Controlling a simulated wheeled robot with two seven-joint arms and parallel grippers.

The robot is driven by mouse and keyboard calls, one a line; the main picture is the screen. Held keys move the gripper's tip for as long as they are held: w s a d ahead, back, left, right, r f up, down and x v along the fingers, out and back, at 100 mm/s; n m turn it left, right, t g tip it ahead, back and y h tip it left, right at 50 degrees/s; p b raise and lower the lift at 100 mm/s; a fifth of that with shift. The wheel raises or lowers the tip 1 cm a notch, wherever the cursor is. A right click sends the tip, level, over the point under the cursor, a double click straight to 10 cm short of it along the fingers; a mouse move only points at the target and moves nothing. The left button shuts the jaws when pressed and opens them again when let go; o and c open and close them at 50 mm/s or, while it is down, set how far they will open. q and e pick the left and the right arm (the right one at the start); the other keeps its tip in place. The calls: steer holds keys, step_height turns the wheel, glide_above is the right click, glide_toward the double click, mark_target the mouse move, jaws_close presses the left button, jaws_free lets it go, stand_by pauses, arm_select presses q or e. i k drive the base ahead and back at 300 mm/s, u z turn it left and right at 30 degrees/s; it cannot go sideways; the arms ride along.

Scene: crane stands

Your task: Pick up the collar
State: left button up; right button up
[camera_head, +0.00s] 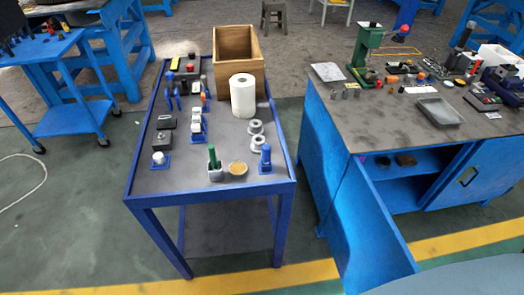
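Two grey metal ring-shaped parts, which look like collars, lie on the right side of the narrow blue-framed table. The farther ring (256,126) is just below the white paper roll, and the nearer ring (257,140) is close in front of it. I cannot tell which one is the collar. Neither of my grippers is in view.
The blue-framed table (184,182) also holds a wooden box (237,58), a paper roll (243,95), a round tan-topped dish (238,168), a green-handled item in a cup (214,165) and several small parts. A blue workbench (340,125) with an open door stands right.

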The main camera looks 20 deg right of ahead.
mark_target(258, 140)
steer(key=z, duration=0.6)
steer(key=k, duration=0.15)
steer(key=u, duration=0.85)
steer(key=i, duration=1)
steer(key=z, duration=0.6)
